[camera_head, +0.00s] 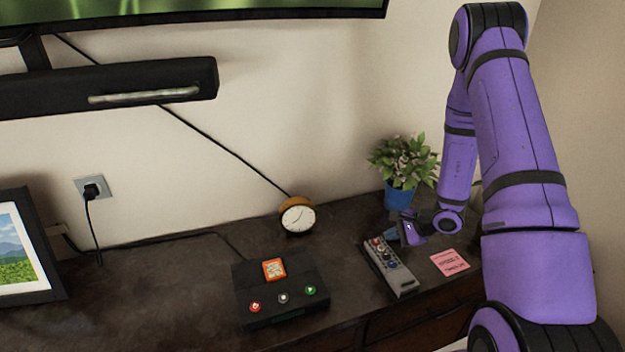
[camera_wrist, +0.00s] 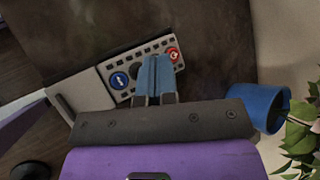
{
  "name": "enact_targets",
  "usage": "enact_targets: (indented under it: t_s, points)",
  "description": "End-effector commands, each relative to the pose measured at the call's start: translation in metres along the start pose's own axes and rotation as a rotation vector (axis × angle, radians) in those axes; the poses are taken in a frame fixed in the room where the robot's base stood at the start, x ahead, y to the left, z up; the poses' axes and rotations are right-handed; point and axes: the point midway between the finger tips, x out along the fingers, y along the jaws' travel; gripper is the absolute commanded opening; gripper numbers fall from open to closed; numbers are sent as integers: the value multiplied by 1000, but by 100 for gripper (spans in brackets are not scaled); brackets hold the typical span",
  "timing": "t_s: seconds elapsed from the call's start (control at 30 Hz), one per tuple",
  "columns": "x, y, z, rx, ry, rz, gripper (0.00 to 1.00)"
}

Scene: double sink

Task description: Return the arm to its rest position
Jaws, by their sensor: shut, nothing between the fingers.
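My arm is purple with black bands and reaches down from the upper right of the head view. My gripper (camera_head: 392,234) is low over the dark cabinet top, beside the far end of a grey remote control (camera_head: 393,268). In the wrist view my gripper (camera_wrist: 155,70) shows two blue-grey fingers side by side, shut with nothing between them. The fingertips overlap the remote (camera_wrist: 95,95) near its red and blue buttons in that view. I cannot tell whether they touch it.
A blue pot (camera_head: 399,196) with a leafy plant stands just behind my gripper. A pink note (camera_head: 449,262) lies right of the remote. A black box (camera_head: 281,289) with buttons, a small clock (camera_head: 297,216) and a picture frame (camera_head: 32,247) stand to the left. A soundbar (camera_head: 110,86) hangs above.

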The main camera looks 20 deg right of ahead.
Motion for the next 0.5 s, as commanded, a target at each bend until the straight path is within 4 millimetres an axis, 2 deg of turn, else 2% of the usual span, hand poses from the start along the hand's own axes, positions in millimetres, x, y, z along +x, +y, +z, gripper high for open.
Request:
enact_targets:
  t_s: [0.13, 0.23, 0.5]
  points:
    - [-2, -5, 6, -15, -8, 0, 0]
    - [-10, -17, 24, -61, -36, 6, 0]
    - [-55, -58, 112, -297, -154, 60, 0]
